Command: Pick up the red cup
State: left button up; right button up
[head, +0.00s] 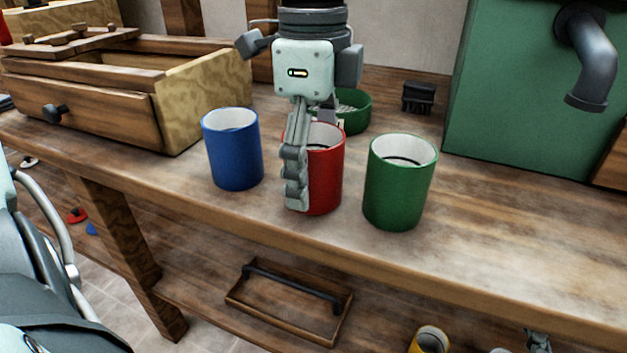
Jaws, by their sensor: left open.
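The red cup (326,176) stands upright on the wooden workbench (484,240), between a blue cup (233,155) on its left and a green cup (399,185) on its right. My left gripper (300,180) points down at the red cup and is open. One finger hangs in front of the cup's left side and covers part of it. The other finger is mostly hidden behind or inside the cup, so I cannot tell whether either finger touches it. My right gripper is not clearly in view.
A green round dish (355,112) sits just behind the red cup, with a small black brush (419,98) beyond it. A wooden drawer box (125,97) stands at left. A green machine with a grey pipe (588,60) stands at right. The bench's front right is clear.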

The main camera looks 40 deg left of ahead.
pick_arm(q)
jog(key=shift+c, duration=0.6)
jog(key=c, duration=1.3)
jog(key=shift+o, duration=0.2)
jog(key=shift+r, duration=0.15)
jog(key=shift+r, duration=0.2)
notch_tip(320, 180, up, 16)
jog(key=shift+f+p, duration=0.1)
jog(key=shift+p, duration=1)
notch_tip(320, 180, up, 12)
jog(key=shift+f+p, duration=0.25)
jog(key=shift+p, duration=0.75)
pick_arm(e)
jog(key=s+d+f+m+g+h, duration=0.1)
jog(key=s+d+f+g+h, duration=0.4)
jog(key=s+d+f+g, duration=0.5)
jog(key=d+f, duration=0.3)
jog(key=f, duration=0.1)
jog(key=shift+s+d+f+m+h, duration=0.25)
jog(key=shift+s+d+m+h, duration=0.05)
jog(key=shift+d+h, duration=0.1)
